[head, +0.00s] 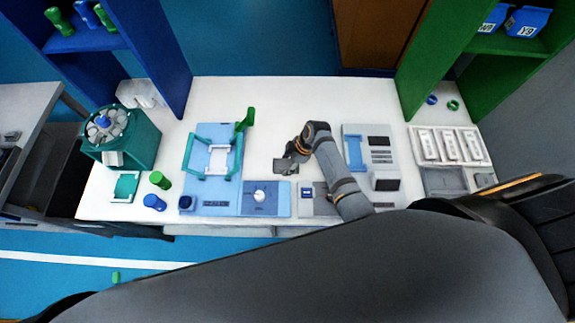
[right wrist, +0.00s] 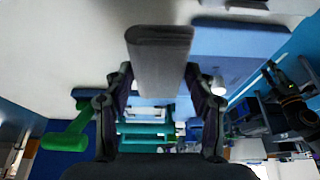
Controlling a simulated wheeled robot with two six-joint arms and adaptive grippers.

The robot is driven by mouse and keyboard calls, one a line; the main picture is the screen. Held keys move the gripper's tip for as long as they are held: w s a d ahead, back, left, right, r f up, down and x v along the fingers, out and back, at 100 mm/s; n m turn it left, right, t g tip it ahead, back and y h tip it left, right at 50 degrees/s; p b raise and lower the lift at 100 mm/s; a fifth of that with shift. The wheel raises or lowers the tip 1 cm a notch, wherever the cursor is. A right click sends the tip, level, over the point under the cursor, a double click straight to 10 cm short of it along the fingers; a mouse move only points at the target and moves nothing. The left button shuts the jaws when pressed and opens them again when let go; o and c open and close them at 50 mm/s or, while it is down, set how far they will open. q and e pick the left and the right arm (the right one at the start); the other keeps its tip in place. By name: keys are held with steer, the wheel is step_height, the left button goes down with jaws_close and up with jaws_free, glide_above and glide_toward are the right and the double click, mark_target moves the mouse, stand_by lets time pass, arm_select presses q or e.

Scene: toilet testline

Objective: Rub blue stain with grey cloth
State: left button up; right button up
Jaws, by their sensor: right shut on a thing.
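My right gripper (head: 293,157) is over the middle of the white table. It is shut on the grey cloth (head: 284,166), which looks like a small folded grey pad. In the right wrist view the cloth (right wrist: 160,55) sits between the two fingers of the gripper (right wrist: 160,82) and sticks out past their tips. I cannot tell whether the cloth touches the tabletop. I cannot make out a blue stain; it may be hidden under the gripper or cloth.
A teal frame (head: 190,155) on a blue board stands left of the gripper. A grey device (head: 381,145) stands right of it, and white trays (head: 450,146) lie farther right. The white tabletop (head: 290,105) behind the gripper is clear.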

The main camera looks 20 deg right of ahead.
steer(key=shift+w, duration=0.1)
steer(key=shift+r, duration=1.55)
